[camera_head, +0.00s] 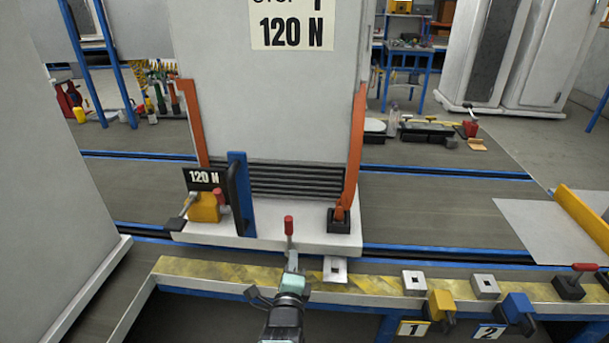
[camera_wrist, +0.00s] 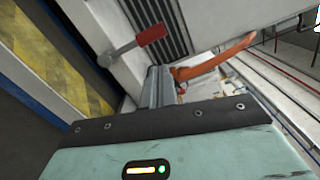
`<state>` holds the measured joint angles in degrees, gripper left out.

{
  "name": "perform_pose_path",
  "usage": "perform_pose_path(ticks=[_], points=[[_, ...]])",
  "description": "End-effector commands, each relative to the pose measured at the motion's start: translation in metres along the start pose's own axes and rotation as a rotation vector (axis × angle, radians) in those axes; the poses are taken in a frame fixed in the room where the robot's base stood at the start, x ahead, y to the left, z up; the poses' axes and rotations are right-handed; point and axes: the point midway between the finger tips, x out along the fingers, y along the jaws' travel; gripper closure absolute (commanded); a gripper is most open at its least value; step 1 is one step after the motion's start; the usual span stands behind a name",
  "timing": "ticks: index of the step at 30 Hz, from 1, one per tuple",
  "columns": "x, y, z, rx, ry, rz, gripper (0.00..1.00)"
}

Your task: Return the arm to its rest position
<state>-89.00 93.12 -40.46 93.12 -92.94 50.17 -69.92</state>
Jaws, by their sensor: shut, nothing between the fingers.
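My gripper (camera_head: 292,262) is at the front edge of the large grey cabinet (camera_head: 275,100), above the yellow-and-black striped bench edge. It is shut with nothing seen between the fingers. A red-handled lever (camera_head: 289,226) stands upright just beyond the fingertips in the head view. In the wrist view, my gripper's fingers (camera_wrist: 158,85) point toward the cabinet base, and a red-handled lever (camera_wrist: 150,36) is at their upper left. I cannot tell from these views whether the fingers touch the lever. The arm reaches up from the bottom middle of the head view.
The striped bench (camera_head: 225,272) holds square sockets (camera_head: 414,282), a yellow connector (camera_head: 440,306) and a blue connector (camera_head: 517,310) at right. Another grey cabinet (camera_head: 50,200) stands at left.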

Motion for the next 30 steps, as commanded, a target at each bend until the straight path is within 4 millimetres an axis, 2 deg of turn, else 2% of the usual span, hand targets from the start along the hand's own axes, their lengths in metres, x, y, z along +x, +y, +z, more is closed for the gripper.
perform_pose_path(ticks=[4,8,12,16,18,22,30], points=[[0.005,-0.014,-0.019,0.099,0.101,0.008,1.0],[0.005,-0.041,-0.063,0.341,0.341,0.014,1.0],[-0.015,-0.07,-0.112,0.678,0.666,-0.011,1.0],[-0.045,-0.095,-0.141,0.975,0.952,-0.069,1.0],[-0.064,-0.11,-0.149,1.125,1.097,-0.114,1.0],[-0.101,-0.141,-0.154,1.392,1.352,-0.215,1.0],[-0.172,-0.219,-0.142,1.869,1.812,-0.514,1.0]])
